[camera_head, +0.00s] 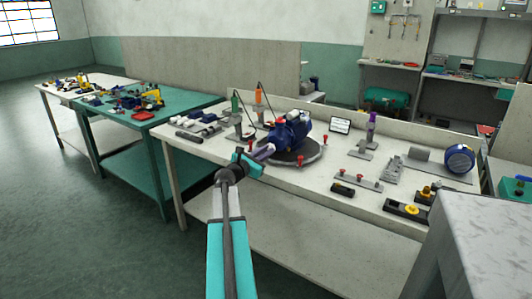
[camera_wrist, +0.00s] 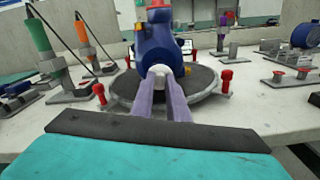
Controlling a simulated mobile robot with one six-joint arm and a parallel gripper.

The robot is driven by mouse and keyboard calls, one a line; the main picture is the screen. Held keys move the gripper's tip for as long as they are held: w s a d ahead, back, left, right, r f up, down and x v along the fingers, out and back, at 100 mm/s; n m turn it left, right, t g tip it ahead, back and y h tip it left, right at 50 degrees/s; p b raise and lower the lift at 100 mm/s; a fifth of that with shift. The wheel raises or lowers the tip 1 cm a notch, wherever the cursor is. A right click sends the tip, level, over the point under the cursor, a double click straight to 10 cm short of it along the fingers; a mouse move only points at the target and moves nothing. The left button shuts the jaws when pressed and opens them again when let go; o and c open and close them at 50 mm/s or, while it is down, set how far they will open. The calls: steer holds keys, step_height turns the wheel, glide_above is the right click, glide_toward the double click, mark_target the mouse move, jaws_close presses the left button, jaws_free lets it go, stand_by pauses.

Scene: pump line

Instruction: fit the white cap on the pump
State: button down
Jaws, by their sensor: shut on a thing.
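The blue pump (camera_head: 291,134) stands on a round dark plate (camera_head: 308,154) with red clamps on the workbench; the pump is also in the wrist view (camera_wrist: 158,45). My gripper (camera_head: 268,149) reaches to the pump's near side. In the wrist view its two purple fingers (camera_wrist: 160,80) are shut on the white cap (camera_wrist: 160,70), which lies in front of the pump's lower near face. I cannot tell whether the cap touches the pump or is a little apart. The pump's face behind the cap is hidden.
Green (camera_wrist: 38,38) and orange (camera_wrist: 82,32) screwdriver-like tools stand in holders at the left. Red clamp knobs (camera_wrist: 226,76) rise around the plate. A small display (camera_head: 340,125), fixtures and a blue motor (camera_head: 459,158) are at the right. The bench's front strip is mostly clear.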

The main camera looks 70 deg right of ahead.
steer(key=shift+s+d, duration=0.1)
steer(key=shift+d, duration=0.3)
stand_by(0.5)
steer(key=c, duration=1.6)
jaws_free()
steer(key=shift+c, duration=0.2)
steer(key=v, duration=0.6)
steer(key=shift+a, duration=0.1)
steer(key=v, duration=1.3)
steer(key=shift+a, duration=0.3)
